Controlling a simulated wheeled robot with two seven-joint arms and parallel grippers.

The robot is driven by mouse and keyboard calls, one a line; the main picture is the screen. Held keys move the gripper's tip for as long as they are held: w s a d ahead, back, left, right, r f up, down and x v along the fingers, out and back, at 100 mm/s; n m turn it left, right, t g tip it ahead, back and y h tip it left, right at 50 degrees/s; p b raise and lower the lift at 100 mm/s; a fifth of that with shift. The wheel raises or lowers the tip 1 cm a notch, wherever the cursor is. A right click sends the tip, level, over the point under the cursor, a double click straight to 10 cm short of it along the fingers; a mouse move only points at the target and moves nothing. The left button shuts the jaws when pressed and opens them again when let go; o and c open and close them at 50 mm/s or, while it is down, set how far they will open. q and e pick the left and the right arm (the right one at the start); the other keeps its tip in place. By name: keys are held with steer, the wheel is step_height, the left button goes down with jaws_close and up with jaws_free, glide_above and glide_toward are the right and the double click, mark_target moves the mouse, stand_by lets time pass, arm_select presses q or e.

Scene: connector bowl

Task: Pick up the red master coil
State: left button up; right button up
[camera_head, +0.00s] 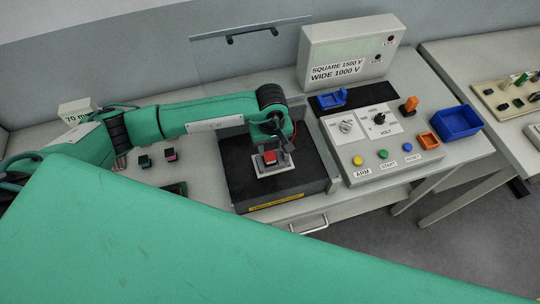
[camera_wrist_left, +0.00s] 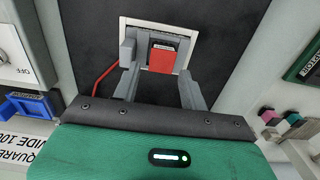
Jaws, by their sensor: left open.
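The red master coil (camera_head: 270,157) is a small red block seated in a light grey socket plate (camera_head: 273,171) on a black panel. It also shows in the left wrist view (camera_wrist_left: 162,58), with a pale label on its upper part. My left gripper (camera_wrist_left: 158,70) is open, with its two grey fingertips at the near side of the coil, one to each side. I cannot tell whether they touch it. In the head view the left gripper (camera_head: 271,150) is right at the coil, partly hidden by its own wrist. My right gripper is not in view.
A control box (camera_head: 386,144) with knobs and coloured buttons stands right of the panel. A red wire (camera_wrist_left: 103,75) runs beside the socket. Small dark and pink blocks (camera_head: 170,154) lie to the left.

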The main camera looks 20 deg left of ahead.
mark_target(270, 155)
arm_select(q)
step_height(270, 155, down, 4)
steer(key=p, duration=0.2)
steer(key=shift+s+a+r+p, duration=0.15)
steer(key=shift+p, duration=0.15)
steer(key=shift+f, duration=0.4)
steer(key=c, duration=0.7)
steer(key=shift+c, duration=0.3)
steer(key=shift+r, duration=0.1)
